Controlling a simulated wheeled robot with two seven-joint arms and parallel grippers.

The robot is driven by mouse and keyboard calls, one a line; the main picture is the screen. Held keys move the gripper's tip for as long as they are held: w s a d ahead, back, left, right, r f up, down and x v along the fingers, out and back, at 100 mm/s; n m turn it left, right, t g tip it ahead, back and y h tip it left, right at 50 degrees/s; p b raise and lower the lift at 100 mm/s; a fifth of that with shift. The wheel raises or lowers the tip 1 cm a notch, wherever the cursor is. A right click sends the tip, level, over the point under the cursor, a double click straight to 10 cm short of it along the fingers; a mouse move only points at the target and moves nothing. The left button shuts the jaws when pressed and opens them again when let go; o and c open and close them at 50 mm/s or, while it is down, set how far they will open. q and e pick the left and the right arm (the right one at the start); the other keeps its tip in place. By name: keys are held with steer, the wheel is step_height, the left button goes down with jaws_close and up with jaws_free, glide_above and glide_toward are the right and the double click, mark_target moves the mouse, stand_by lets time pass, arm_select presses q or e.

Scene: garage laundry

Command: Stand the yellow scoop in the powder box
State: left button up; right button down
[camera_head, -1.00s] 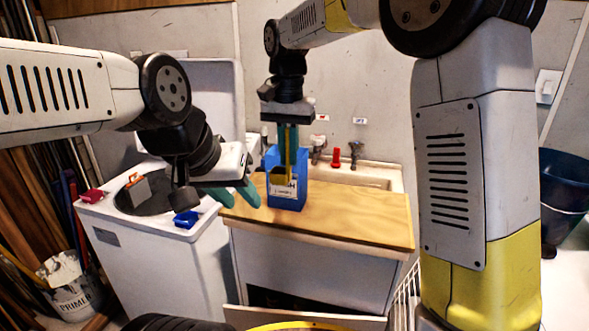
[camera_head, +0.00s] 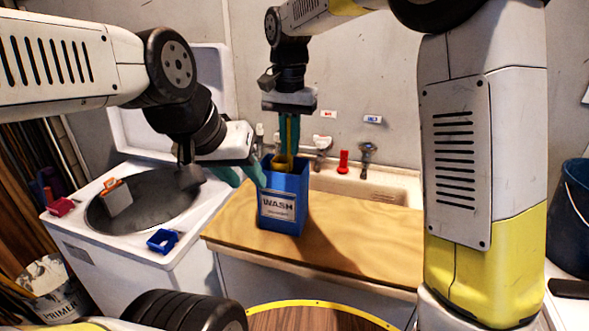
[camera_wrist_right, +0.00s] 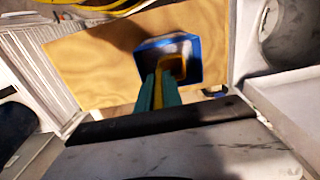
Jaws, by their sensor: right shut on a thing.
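The blue powder box (camera_head: 283,208), labelled WASH, stands upright on the wooden counter. My right gripper (camera_head: 289,146) points down over it, shut on the upright handle of the yellow scoop (camera_head: 282,161). The scoop's bowl is at the box mouth, its lower part hidden by the front wall. In the right wrist view, the scoop (camera_wrist_right: 179,67) shows within the blue box's rim (camera_wrist_right: 197,45), between the teal fingers (camera_wrist_right: 158,90). My left gripper (camera_head: 244,175) is open and empty, its fingers apart. One fingertip is close to the box's left side; I cannot tell if they touch.
The wooden counter (camera_head: 345,235) is clear to the right of the box. Behind it are a sink (camera_head: 370,184), taps and a red object (camera_head: 343,162).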

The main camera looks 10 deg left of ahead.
mark_target(290, 161)
steer(key=shift+f, duration=3.45)
steer(key=c, duration=1.5)
jaws_free()
steer(key=shift+f, duration=0.1)
